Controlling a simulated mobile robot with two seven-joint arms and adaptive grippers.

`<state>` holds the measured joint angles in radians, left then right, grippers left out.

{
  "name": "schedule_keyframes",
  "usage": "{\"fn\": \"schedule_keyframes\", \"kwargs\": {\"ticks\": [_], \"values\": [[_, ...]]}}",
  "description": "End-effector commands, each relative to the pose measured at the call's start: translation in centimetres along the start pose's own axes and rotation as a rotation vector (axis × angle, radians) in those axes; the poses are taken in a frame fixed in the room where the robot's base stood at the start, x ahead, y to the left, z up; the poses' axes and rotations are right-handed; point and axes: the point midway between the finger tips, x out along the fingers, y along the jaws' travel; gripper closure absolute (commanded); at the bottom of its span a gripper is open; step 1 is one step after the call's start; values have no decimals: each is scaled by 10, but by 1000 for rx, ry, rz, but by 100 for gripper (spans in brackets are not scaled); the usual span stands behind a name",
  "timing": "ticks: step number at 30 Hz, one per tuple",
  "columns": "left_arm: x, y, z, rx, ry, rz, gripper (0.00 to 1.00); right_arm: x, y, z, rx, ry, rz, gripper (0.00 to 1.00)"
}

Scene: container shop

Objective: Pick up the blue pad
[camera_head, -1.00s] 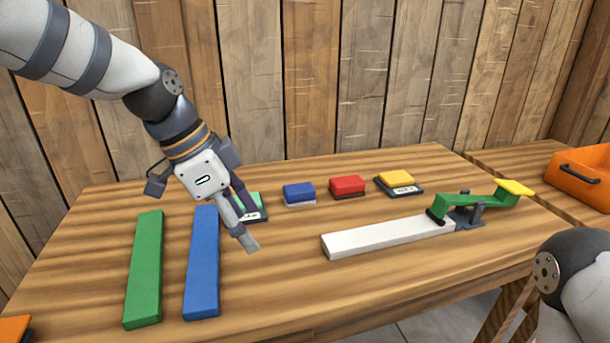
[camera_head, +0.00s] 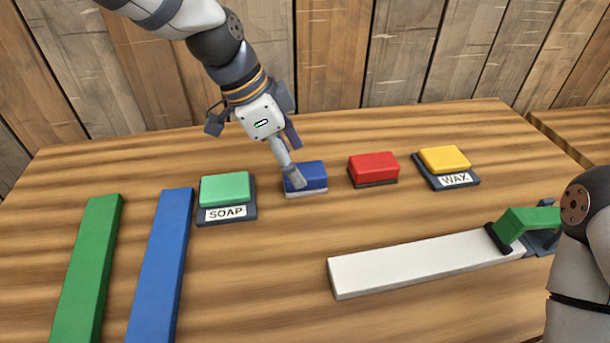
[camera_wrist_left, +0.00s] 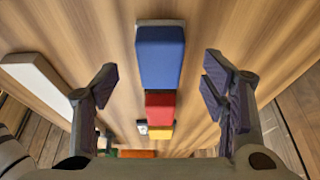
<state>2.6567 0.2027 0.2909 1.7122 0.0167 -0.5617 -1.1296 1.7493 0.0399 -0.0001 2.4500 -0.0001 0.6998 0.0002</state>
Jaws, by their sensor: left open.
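The blue pad (camera_head: 310,177) is a small block on a thin pale base, in the middle of the back row on the table. My left gripper (camera_head: 292,165) is over the blue pad in the head view, and one finger hides part of the pad's left end. In the left wrist view the blue pad (camera_wrist_left: 160,55) shows between the two spread fingers of the left gripper (camera_wrist_left: 160,95), with a gap on each side. The left gripper is open and empty. Of my right arm only a link shows at the right edge.
A green block (camera_head: 225,188) on a SOAP tray stands left of the blue pad, a red block (camera_head: 373,167) right, then a yellow block (camera_head: 444,159) on a WAX tray. Long green (camera_head: 88,270) and blue (camera_head: 163,265) bars lie front left. A white bar (camera_head: 420,264) lies front right.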

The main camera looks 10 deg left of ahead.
Motion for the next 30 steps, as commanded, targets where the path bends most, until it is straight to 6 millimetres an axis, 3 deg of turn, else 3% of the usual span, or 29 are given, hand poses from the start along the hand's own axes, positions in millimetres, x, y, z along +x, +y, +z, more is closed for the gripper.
{"fn": "schedule_keyframes", "kwargs": {"ticks": [6, 12, 13, 20, 30], "values": [[42, 2, -4, 0, -3, 3, 33, 6, 0, 3, 0, -17, 1, 100], [43, 1, -6, 1, 2, -3, 33, 6, 0, 3, -1, -15, 1, 100], [43, 1, -6, 1, 2, -3, 36, 6, 0, 3, -1, -15, 1, 100], [43, 1, -6, 1, 1, -2, 86, 6, 0, 3, -1, -15, 1, 100], [38, 0, -8, 1, 2, -4, 86, 5, 0, 2, -1, -13, 1, 100]]}}
